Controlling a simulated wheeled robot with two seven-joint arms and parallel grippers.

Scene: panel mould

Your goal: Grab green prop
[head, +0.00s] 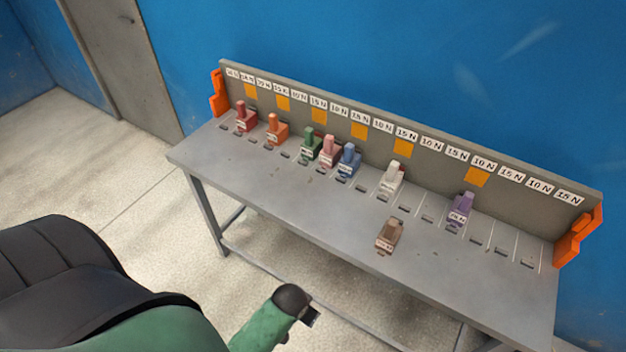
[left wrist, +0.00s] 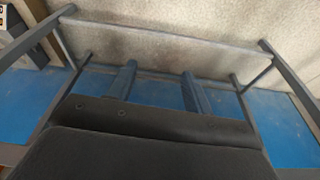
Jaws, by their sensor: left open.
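The green prop (head: 311,147) stands upright on the grey bench in the head view, in the row along the back panel. An orange prop (head: 277,131) is to its left and a pink prop (head: 329,153) is close to its right. In the left wrist view my left gripper (left wrist: 158,68) has its two fingers spread apart with nothing between them. The green prop does not show in that view. In the head view part of my green arm with a black joint shows low in front of the bench, well away from the props. My right gripper is not in view.
The bench (head: 250,165) has a labelled back panel (head: 440,165) and orange end brackets (head: 580,236). Red (head: 245,119), blue (head: 348,161), white (head: 391,180) and purple (head: 461,211) props stand along it. A brown prop (head: 389,236) sits nearer the front. The bench's front left is clear.

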